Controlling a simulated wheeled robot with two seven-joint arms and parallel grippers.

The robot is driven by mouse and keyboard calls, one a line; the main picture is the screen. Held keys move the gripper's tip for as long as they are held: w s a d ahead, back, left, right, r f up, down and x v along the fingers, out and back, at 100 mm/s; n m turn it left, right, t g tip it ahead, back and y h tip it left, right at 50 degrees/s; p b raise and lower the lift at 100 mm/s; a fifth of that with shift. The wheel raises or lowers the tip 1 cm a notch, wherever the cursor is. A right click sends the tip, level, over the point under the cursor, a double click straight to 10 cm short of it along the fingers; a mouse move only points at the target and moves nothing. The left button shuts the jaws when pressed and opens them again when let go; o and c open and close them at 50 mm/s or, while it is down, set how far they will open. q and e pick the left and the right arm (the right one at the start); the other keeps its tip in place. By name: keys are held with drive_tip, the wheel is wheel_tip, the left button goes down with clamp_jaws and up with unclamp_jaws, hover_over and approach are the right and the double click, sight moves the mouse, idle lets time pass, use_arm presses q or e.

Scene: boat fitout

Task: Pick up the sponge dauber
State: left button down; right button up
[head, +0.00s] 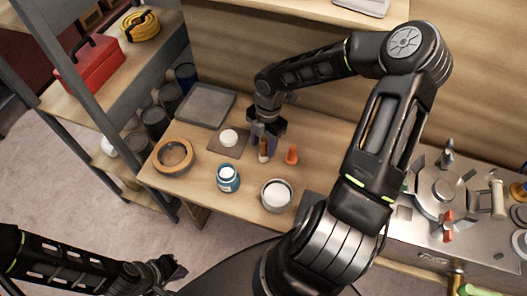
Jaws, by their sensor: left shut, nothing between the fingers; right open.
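A small brown, upright piece with a pale lower end, which looks like the sponge dauber (264,150), stands on the wooden bench. My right gripper (266,143) points down over it from above. Its fingers are open and apart on either side of the piece, and they hide its upper part. I cannot tell whether a finger touches it. My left gripper (174,270) is shut and empty, low in the picture, off the bench's front edge.
Close by on the bench (195,140) are an orange cone-shaped piece (291,155), a white round item (229,138) on a brown square, a blue jar (228,178), a bowl of white stuff (276,195), a tape-like ring (173,156) and a grey tray (206,104). A stove stands right.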

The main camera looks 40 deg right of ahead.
wheel_tip(320, 180, down, 2)
drive_tip(key=shift+a, duration=0.1)
drive_tip(key=shift+c, duration=0.6)
clamp_jaws()
idle(0.4)
